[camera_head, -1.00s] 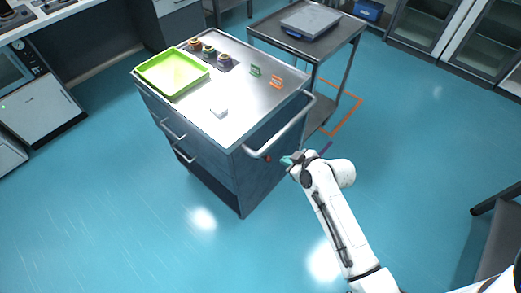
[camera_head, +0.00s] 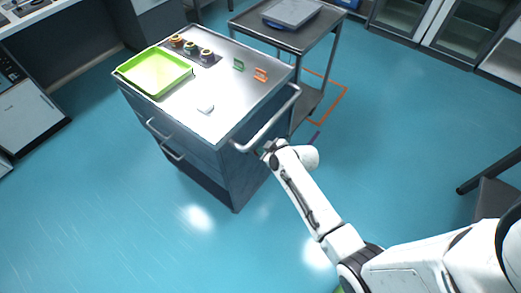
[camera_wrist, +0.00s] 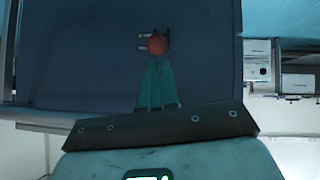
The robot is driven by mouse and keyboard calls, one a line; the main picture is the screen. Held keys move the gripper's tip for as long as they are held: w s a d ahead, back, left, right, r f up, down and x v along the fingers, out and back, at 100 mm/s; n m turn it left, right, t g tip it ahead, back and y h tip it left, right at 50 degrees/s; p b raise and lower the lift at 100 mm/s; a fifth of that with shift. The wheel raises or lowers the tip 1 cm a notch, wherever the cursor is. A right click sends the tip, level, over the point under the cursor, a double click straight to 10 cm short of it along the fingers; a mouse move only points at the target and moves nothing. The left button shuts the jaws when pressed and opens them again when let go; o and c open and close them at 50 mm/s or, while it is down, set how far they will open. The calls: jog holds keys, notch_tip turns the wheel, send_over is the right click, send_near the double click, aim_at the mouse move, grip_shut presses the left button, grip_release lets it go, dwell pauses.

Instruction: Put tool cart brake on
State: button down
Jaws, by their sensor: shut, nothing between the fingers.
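The tool cart (camera_head: 215,160) is a dark blue-grey cabinet with a steel top, drawers and a tubular push handle (camera_head: 268,125). In the wrist view a red knob (camera_wrist: 157,44) stands out from the cart's dark side panel (camera_wrist: 75,60), with small dark brackets around it. My gripper (camera_wrist: 155,70) has teal fingers, shut and empty, pointing at the knob; its tips appear just below the knob, and I cannot tell whether they touch. In the head view my gripper (camera_head: 265,151) is close to the cart's side, below the handle, and the knob is hidden there.
A grey trolley (camera_head: 290,35) stands behind. Blue floor is clear around my arm.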

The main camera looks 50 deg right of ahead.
jog(key=shift+x, duration=0.9)
jog(key=shift+s+f+b, duration=0.1)
jog(key=shift+f+b, duration=0.05)
jog(key=shift+b, duration=0.25)
jog(key=shift+s+f+t+b, duration=0.1)
jog(key=shift+t+b, duration=0.2)
jog(key=shift+b, duration=0.3)
